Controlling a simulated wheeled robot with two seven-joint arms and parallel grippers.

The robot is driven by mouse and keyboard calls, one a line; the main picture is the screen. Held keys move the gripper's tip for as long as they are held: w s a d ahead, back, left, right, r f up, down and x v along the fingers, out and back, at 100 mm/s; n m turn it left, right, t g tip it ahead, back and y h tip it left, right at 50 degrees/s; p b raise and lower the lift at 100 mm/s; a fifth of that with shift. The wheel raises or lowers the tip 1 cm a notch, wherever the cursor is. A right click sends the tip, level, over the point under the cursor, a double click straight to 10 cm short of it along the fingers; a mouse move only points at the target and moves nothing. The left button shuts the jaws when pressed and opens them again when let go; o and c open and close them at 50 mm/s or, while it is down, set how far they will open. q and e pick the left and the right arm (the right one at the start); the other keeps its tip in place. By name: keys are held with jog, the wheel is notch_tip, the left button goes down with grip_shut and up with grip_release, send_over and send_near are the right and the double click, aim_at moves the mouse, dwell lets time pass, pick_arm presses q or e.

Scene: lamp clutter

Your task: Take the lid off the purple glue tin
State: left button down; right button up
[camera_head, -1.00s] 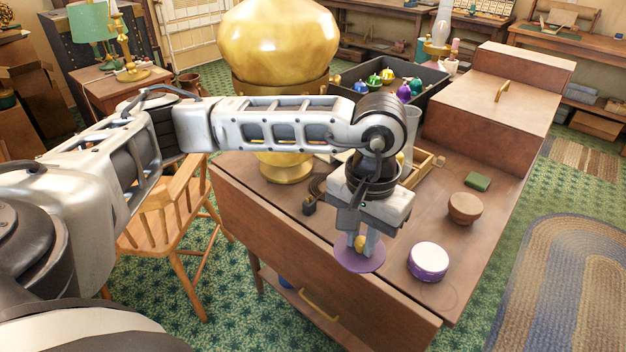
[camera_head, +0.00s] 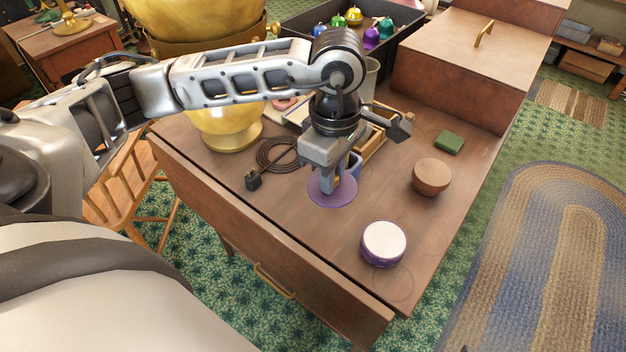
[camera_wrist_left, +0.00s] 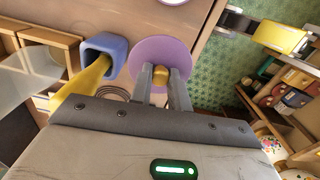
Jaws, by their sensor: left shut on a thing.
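The purple glue tin (camera_head: 383,246) stands upright on the brown table with its pale top uncovered. Its pale top edge also shows in the left wrist view (camera_wrist_left: 172,2). The purple disc-shaped lid (camera_head: 322,192) is apart from the tin, to its upper left in the head view. My left gripper (camera_head: 341,186) is shut on the lid's yellow knob, which shows between the fingers in the left wrist view (camera_wrist_left: 163,76). The lid (camera_wrist_left: 152,52) is level or nearly so; I cannot tell whether it touches the table. My right gripper is out of view.
A brown bowl (camera_head: 430,176) and green block (camera_head: 449,142) are right of the lid. A blue cup (camera_wrist_left: 104,48) is close beside it. A coiled black cord (camera_head: 279,155), brass lamp base (camera_head: 228,135) and black tray (camera_head: 290,20) are farther back. Table is bare around the tin.

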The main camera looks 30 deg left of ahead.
aim_at(312, 182)
pick_arm(q)
jog(key=n, duration=0.4)
jog(key=f+n, duration=0.1)
jog(key=n, duration=0.1)
jog(key=shift+s+a+n, duration=0.2)
jog(key=shift+a+n, duration=0.1)
jog(key=shift+a, duration=0.05)
jog(key=n, duration=0.4)
jog(key=f+n, duration=0.1)
jog(key=n, duration=0.1)
jog(key=shift+s+a+n, duration=0.15)
jog(key=shift+a+n, duration=0.15)
jog(key=shift+a, duration=0.1)
jog(key=n, duration=0.5)
jog(key=shift+s+a+f+n, duration=0.15)
jog(key=shift+a+f+n, duration=0.15)
jog(key=shift+a+f, duration=0.1)
jog(key=n, duration=0.5)
jog(key=shift+s+a+f+n+b, duration=0.1)
jog(key=shift+a+f+n+b, duration=0.2)
jog(key=shift+a+b, duration=0.1)
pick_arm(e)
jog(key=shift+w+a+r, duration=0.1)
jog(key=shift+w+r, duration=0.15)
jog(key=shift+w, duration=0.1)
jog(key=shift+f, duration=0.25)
